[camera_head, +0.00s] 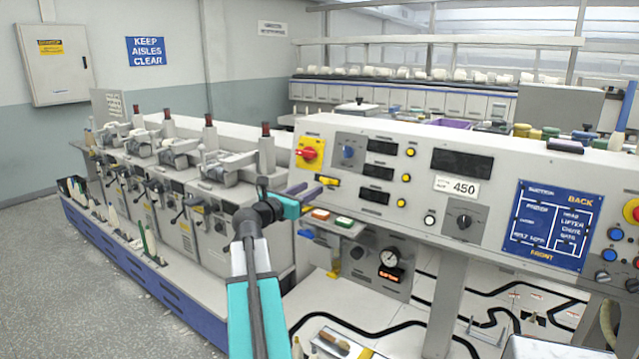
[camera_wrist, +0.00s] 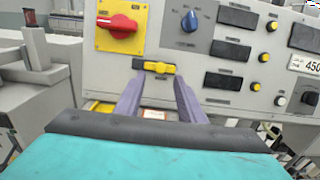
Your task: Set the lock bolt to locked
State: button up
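The lock bolt is a small yellow slide on a black base, on the grey panel face below the red rotary switch. It shows in the wrist view (camera_wrist: 160,67), with bare black base to the left of the yellow part, and in the head view (camera_head: 327,180). My gripper (camera_wrist: 158,80) is open and empty, its two purple fingers pointing at the panel. The yellow part lies ahead of the gap between the fingertips. In the head view my gripper (camera_head: 307,189) is just left of the bolt; I cannot tell whether it touches.
A red switch on a yellow plate (camera_wrist: 118,24) sits above the bolt. A blue knob (camera_wrist: 189,20), dark displays and yellow buttons lie to the right. Winding machines (camera_head: 170,180) stand at left.

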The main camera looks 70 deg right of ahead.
aim_at(324, 182)
jog(key=shift+p+x, duration=0.6)
jog(key=shift+x, duration=2.7)
grip_shut()
